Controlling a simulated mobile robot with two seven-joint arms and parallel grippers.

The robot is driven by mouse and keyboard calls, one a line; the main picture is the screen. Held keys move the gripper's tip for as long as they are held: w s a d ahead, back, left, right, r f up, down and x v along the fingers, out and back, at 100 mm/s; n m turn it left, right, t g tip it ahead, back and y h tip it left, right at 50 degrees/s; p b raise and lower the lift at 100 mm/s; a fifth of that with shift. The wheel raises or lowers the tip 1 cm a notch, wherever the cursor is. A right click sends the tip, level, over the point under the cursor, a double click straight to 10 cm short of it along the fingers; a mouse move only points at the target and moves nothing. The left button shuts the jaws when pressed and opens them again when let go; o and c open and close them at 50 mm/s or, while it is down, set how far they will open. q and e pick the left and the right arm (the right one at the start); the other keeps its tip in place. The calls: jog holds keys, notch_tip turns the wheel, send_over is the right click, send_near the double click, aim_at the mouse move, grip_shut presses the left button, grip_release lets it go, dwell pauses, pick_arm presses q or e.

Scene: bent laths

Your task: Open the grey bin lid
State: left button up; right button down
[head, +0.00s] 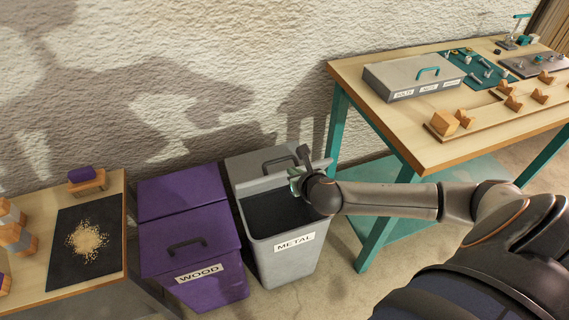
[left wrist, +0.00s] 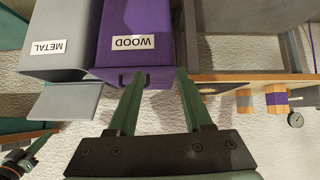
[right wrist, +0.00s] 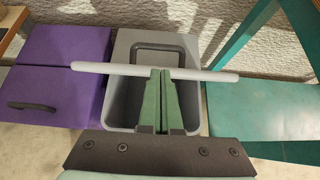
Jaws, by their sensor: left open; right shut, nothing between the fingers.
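The grey bin (head: 281,262), labelled METAL, stands open at the front with its dark inside showing. Its grey lid (head: 258,184) is swung up about upright, seen nearly edge-on in the right wrist view (right wrist: 105,68). The lid's dark handle (head: 281,160) shows behind its upper edge. My right gripper (head: 294,182) is shut and empty, its fingertips at the middle of the lid's edge on the open side; contact is unclear. My left gripper (left wrist: 157,75) is open and empty, with the purple bin beyond it; it is outside the head view.
A purple bin (head: 205,278) labelled WOOD, lid shut, stands left of the grey bin. A wood-topped bench (head: 405,125) with teal legs stands right, carrying a grey case (head: 400,77). A low table (head: 40,282) is at the left. A rough wall is behind.

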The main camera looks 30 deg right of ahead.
jog(key=b+x, duration=0.1)
jog(key=x, duration=0.7)
jog(key=shift+b, duration=0.35)
jog(key=shift+x, duration=0.8)
pick_arm(q)
jog(key=shift+w+d+f, duration=0.35)
jog(key=shift+d+f, duration=0.2)
pick_arm(e)
jog(key=shift+r, duration=0.1)
